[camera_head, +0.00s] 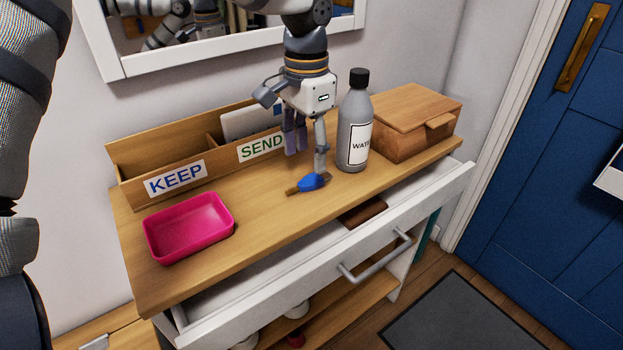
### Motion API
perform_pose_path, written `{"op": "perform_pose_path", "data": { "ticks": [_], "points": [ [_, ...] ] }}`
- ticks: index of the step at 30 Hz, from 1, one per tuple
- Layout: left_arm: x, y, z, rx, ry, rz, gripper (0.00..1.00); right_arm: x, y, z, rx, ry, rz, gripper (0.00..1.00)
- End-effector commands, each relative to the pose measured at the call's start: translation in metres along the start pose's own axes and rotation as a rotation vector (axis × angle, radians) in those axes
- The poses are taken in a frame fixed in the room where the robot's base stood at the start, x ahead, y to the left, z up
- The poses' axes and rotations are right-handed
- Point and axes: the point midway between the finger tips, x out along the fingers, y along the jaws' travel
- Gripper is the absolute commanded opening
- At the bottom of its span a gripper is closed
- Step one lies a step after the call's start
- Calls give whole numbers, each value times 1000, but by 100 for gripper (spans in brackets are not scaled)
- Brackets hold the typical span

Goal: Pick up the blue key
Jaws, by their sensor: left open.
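The blue key (314,182) lies on the wooden top of the cabinet (262,212), with a blue head and a brownish shaft pointing left. My left gripper (308,160) hangs down from above, open and empty, with its fingers just above and behind the key. One fingertip overlaps the key's edge in the picture, and I cannot tell whether it touches. My right gripper is not in view.
A grey water bottle (354,125) stands close right of the gripper, with a wooden box (412,122) beyond. Behind is a KEEP/SEND letter holder (196,160) with a pale item inside. A pink tray (190,226) sits left. The front drawer (335,262) is open, holding a brown item (362,213).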

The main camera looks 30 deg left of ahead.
Motion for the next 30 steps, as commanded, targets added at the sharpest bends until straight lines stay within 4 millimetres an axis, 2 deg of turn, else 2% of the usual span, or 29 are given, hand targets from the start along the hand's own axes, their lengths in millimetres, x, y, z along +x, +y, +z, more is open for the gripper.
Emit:
{"op": "perform_pose_path", "data": {
  "ticks": [9, 17, 23, 30],
  "points": [
    [53, 3, -5, 0, -1, 1, 50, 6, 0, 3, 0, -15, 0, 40],
    [56, 3, -5, 0, 3, -1, 50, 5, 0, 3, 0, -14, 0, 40],
    [56, 3, -5, 0, 3, -1, 7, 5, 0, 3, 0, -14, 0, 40],
    [56, 3, -5, 0, 3, -1, 5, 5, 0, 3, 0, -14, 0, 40]
  ]
}}
